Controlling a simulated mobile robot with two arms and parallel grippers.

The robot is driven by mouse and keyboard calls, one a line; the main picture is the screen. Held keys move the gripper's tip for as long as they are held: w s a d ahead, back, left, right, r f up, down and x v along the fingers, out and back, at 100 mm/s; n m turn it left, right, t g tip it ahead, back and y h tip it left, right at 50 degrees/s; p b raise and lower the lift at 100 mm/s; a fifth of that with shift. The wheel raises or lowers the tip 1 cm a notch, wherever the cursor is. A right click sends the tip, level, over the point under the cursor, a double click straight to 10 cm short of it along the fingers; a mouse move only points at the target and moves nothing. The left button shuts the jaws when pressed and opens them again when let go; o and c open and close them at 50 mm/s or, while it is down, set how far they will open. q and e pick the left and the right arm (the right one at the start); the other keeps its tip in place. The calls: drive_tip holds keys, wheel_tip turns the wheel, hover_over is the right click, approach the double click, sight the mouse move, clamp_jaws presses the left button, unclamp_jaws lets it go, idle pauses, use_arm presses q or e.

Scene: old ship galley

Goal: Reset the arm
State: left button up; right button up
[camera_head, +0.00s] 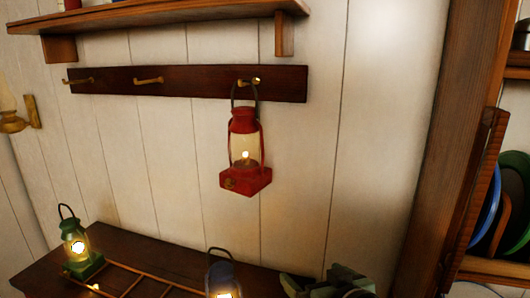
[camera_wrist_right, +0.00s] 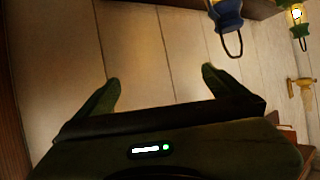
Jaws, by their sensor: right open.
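My right gripper (camera_head: 322,284) shows at the bottom edge of the head view, just right of the blue lantern (camera_head: 222,278). In the right wrist view its two fingers (camera_wrist_right: 160,77) stand wide apart with only the plank wall behind them, so it is open and empty. A lit red lantern (camera_head: 245,150) hangs by its handle from the right hook (camera_head: 249,82) of the dark wall rail, above and left of the gripper. My left gripper is in neither view.
A lit green lantern (camera_head: 78,245) and the blue one stand on a dark wooden counter (camera_head: 40,275) with a slatted rack (camera_head: 135,280). Two other brass hooks (camera_head: 148,81) are empty. A shelf (camera_head: 160,15) runs above. A wooden post and plate rack (camera_head: 485,190) stand at right.

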drive_tip(key=s+d+f+g+h, duration=0.1)
drive_tip(key=s+d+f+g, duration=0.15)
drive_tip(key=s+f, duration=0.45)
drive_tip(key=s+d+f+g+h, duration=0.1)
drive_tip(key=s+d+f+g, duration=0.2)
drive_tip(key=f, duration=0.6)
drive_tip(key=s+d+f+g+h, duration=0.1)
drive_tip(key=s+d+f+g, duration=0.1)
drive_tip(key=s+f, duration=0.5)
drive_tip(key=s+d+f+g+h, duration=0.1)
drive_tip(key=s+d+f, duration=0.15)
drive_tip(key=s, duration=0.75)
wheel_tip(320, 180, down, 25)
drive_tip(key=g, duration=0.1)
drive_tip(key=s+d+f+g+b, duration=0.1)
drive_tip(key=s+d+f, duration=0.2)
drive_tip(key=s+f, duration=1.5)
drive_tip(key=shift+s+g, duration=0.2)
drive_tip(key=shift+g, duration=0.15)
drive_tip(key=shift+d+f, duration=0.1)
